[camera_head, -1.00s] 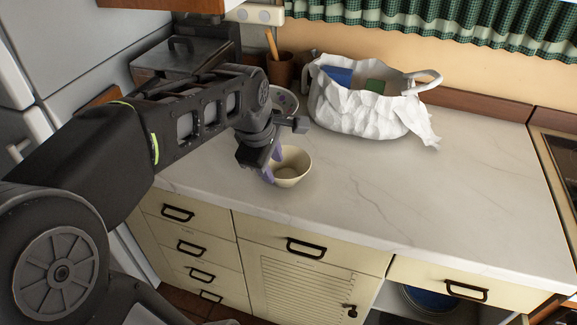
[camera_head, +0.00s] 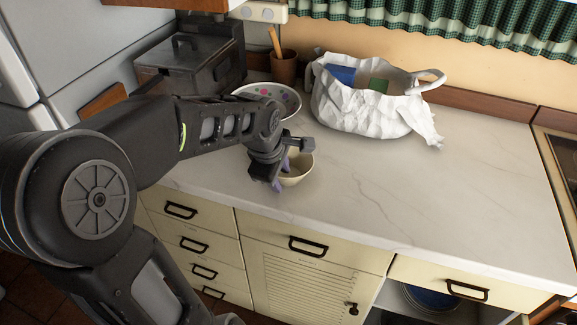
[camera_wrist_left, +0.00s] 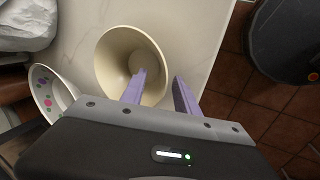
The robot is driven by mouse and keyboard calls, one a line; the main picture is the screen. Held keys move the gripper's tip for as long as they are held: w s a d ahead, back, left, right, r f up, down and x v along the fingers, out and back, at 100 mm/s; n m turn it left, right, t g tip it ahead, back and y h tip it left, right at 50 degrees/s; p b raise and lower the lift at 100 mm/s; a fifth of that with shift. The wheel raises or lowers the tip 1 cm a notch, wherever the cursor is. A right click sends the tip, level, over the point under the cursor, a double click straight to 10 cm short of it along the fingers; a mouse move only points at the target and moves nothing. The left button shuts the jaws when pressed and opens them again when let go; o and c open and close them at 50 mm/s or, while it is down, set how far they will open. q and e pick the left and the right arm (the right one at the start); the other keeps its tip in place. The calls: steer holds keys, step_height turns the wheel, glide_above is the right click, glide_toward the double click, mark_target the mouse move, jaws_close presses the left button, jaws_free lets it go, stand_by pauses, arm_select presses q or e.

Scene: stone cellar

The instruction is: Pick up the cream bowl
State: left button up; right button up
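The cream bowl (camera_head: 301,171) stands upright and empty on the white counter, near its front edge. It also shows in the left wrist view (camera_wrist_left: 116,55), seen from above. My left gripper (camera_head: 282,180) is at the bowl's left-front side. In the left wrist view my left gripper (camera_wrist_left: 160,78) has its two purple fingers apart. One finger overlaps the inside of the bowl and the other is outside, with the rim between them. I cannot tell whether either finger touches the wall. My right gripper is not in view.
A white bowl with coloured dots (camera_head: 284,98) stands behind my left arm. A crumpled white bag (camera_head: 365,112) stands at the back middle, near a brown pot (camera_head: 284,70) with a wooden utensil. The counter (camera_head: 430,190) to the right is clear.

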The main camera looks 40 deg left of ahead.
arm_select(q)
steer(key=shift+w+f, duration=0.25)
steer(key=shift+f, duration=0.35)
steer(key=shift+c, duration=0.4)
jaws_close()
stand_by(0.9)
